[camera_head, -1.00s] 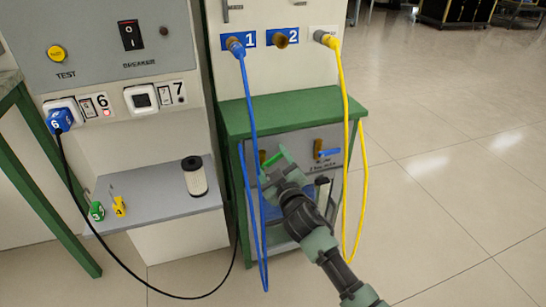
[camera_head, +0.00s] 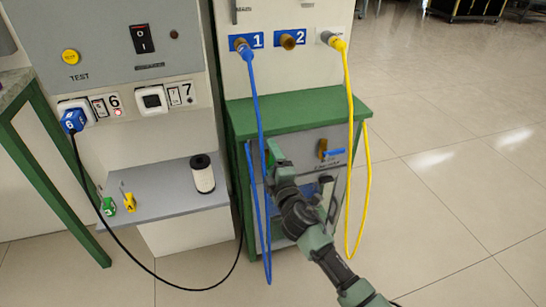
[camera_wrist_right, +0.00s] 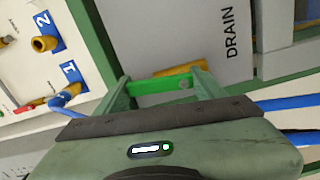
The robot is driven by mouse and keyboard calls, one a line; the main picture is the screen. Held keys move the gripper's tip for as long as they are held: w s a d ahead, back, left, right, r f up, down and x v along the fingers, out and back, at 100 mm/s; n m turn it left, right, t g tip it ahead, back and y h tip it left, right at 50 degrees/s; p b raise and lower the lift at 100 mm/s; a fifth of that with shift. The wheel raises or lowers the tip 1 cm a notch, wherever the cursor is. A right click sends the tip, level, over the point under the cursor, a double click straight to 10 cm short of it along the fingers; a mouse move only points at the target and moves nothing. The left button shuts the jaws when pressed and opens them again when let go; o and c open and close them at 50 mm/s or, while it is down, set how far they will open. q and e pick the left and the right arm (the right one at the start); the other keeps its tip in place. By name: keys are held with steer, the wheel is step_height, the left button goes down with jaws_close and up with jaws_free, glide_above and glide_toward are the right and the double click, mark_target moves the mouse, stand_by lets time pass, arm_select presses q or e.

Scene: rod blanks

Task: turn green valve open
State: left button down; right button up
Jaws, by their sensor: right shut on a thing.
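The green valve's handle (camera_wrist_right: 158,86) is a flat green lever on a brass body (camera_wrist_right: 182,68), seen in the right wrist view. My right gripper (camera_wrist_right: 168,82) is shut on the lever, which lies across between its two fingers. In the head view my right gripper (camera_head: 276,158) reaches the panel under the green table, and its hand covers most of the green valve. A second valve with a blue handle (camera_head: 333,153) is to its right on the same panel. My left gripper is not in view.
A blue hose (camera_head: 258,115) hangs from port 1 close to the left of my right gripper. A yellow hose (camera_head: 351,95) hangs to the right. The green table top (camera_head: 300,113) is above the valves. Open floor (camera_head: 450,200) lies right.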

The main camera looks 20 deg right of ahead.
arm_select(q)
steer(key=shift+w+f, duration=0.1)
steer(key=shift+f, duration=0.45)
arm_select(e)
steer(key=shift+a+n, duration=0.25)
steer(key=shift+n, duration=0.45)
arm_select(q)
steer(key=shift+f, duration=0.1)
arm_select(e)
steer(key=o, duration=1.4)
steer(key=shift+c, duration=0.2)
steer(key=shift+s, duration=0.2)
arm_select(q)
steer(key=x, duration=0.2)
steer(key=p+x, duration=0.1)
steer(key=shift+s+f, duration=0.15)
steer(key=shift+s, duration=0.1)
arm_select(e)
steer(key=s, duration=0.7)
steer(key=shift+s+d, duration=0.15)
steer(key=shift+s, duration=0.05)
